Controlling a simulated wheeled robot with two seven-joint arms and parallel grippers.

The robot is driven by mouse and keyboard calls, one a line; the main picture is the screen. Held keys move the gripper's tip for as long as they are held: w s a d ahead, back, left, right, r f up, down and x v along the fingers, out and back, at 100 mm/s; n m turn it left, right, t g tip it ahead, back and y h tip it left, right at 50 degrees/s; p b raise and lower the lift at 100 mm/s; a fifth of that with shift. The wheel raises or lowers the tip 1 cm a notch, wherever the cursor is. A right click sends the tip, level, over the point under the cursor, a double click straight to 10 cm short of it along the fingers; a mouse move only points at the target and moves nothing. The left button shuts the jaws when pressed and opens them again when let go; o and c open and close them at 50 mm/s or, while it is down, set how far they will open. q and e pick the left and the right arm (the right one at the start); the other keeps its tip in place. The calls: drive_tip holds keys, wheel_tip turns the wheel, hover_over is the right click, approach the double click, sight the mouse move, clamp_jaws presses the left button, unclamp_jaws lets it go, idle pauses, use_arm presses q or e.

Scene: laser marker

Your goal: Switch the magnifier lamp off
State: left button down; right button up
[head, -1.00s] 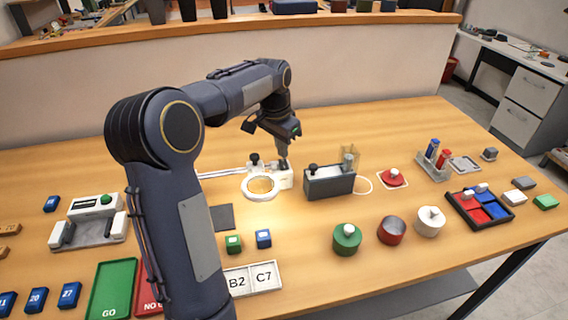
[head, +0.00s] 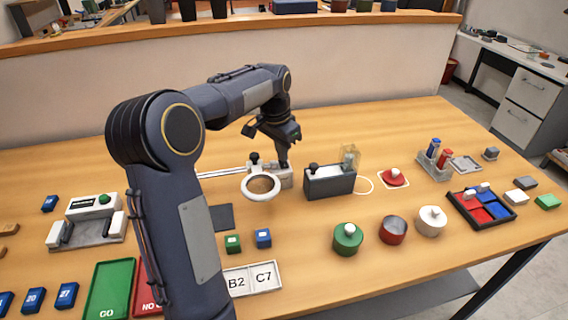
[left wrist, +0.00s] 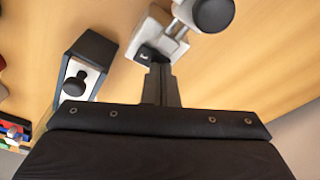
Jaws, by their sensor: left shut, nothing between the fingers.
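The magnifier lamp is a white ring (head: 245,188) around a round lens, joined to a pale base block (head: 284,180) with a black knob, near the middle of the table. Its lens looks dull brown and unlit. My left gripper (head: 284,164) points down, shut and empty, over the base block. In the left wrist view its closed fingertips (left wrist: 151,60) are at a dark patch on the lamp's white base (left wrist: 168,38), close to or touching it. The fingertips hide part of that patch, so I cannot tell the switch's position. My right gripper is out of view.
A dark grey box (head: 328,183) with a black knob stands just right of the lamp; it also shows in the left wrist view (left wrist: 72,75). Green (head: 232,244) and blue (head: 263,238) blocks sit in front. Round containers stand front right. The back of the table is clear.

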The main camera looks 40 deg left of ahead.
use_arm(q)
drive_tip(key=shift+f, duration=0.15)
wheel_tip(320, 180, up, 7)
drive_tip(key=p, duration=0.6)
drive_tip(key=shift+p, duration=0.35)
idle(0.4)
